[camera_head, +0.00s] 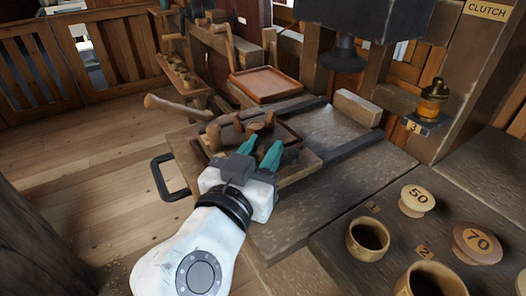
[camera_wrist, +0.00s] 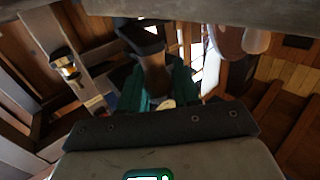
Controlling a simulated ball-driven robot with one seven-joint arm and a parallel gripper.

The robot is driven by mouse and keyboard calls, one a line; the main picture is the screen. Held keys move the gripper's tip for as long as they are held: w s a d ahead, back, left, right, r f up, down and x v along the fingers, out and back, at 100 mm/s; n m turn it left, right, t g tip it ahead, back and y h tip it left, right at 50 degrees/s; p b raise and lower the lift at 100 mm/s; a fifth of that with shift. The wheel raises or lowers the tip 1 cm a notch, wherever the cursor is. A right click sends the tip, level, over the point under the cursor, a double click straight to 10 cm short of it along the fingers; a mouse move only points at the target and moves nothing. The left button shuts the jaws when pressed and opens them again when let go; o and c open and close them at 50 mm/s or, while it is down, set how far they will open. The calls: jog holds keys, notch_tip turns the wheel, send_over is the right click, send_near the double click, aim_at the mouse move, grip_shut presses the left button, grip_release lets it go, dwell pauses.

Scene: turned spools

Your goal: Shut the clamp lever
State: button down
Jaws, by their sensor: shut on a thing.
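My gripper (camera_head: 262,148), with teal fingers, reaches over the wooden fixture (camera_head: 305,162) on the bench in the head view. It is shut on a brown wooden handle, which I take to be the clamp lever (camera_head: 262,127). In the wrist view the lever (camera_wrist: 156,76) stands between the teal fingers (camera_wrist: 158,88), with a dark piece across its far end. The fingers hide part of the lever in both views. I cannot tell how far the lever is turned.
Left of the fixture a long pale wooden handle (camera_head: 178,106) and a black loop handle (camera_head: 166,178) stick out. A tray (camera_head: 265,84) lies behind. At front right are cups (camera_head: 368,238) and spools marked 50 (camera_head: 417,199) and 70 (camera_head: 478,243). A dark press head (camera_head: 343,50) hangs above the bench.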

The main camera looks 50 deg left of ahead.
jog(key=c, duration=0.9)
grip_release()
jog(key=v, duration=1)
jog(key=shift+s+d, duration=0.2)
jog(key=shift+s, duration=0.15)
